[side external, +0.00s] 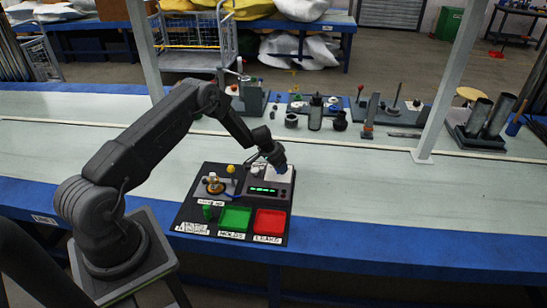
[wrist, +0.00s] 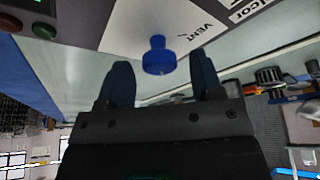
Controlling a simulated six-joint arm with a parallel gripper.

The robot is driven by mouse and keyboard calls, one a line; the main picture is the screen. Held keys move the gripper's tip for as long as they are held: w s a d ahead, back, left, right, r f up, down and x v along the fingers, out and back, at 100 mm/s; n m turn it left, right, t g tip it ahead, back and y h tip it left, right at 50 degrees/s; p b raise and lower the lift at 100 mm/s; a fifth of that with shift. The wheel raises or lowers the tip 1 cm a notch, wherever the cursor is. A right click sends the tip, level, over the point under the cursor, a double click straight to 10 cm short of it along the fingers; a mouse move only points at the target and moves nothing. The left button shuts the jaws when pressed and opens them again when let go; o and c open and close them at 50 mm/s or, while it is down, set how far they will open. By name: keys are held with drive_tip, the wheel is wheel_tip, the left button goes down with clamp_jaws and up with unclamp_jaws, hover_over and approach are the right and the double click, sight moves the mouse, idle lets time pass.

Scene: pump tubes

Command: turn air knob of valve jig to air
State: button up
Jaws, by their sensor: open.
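The valve jig's blue air knob (wrist: 158,55) shows in the wrist view on a white panel (wrist: 150,22), with the word "VENT" printed to its right. My gripper (wrist: 160,78) is open, with one dark blue finger on each side of the knob's lower end. A gap shows on both sides, and I cannot tell how deep the knob sits between the fingers. In the side view my gripper (side external: 277,167) is at the jig's white top (side external: 278,174), behind the green display, and hides the knob there.
The black board (side external: 190,222) also carries a green tray (side external: 235,218), a red tray (side external: 270,222) and a small fixture with a yellow ball (side external: 230,169). Several tools and parts stand along the back of the bench. The bench right of the board is clear.

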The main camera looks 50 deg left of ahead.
drive_tip(key=v, duration=1.3)
drive_tip(key=shift+s, duration=0.15)
drive_tip(key=shift+r, duration=0.1)
drive_tip(key=s+d+r+h, duration=0.1)
drive_tip(key=s+d+r, duration=0.4)
drive_tip(key=d+r, duration=0.55)
drive_tip(key=s+d+r, duration=0.4)
drive_tip(key=d+r, duration=0.3)
drive_tip(key=r, duration=0.6)
drive_tip(key=s+d+r, duration=0.1)
drive_tip(key=s+d, duration=0.1)
drive_tip(key=s, duration=0.5)
drive_tip(key=s+d+r, duration=0.2)
drive_tip(key=s+d, duration=0.1)
drive_tip(key=s, duration=0.4)
drive_tip(key=s+d+r+t+y, duration=0.1)
drive_tip(key=s+d, duration=0.2)
drive_tip(key=s, duration=0.5)
drive_tip(key=shift+r, duration=0.4)
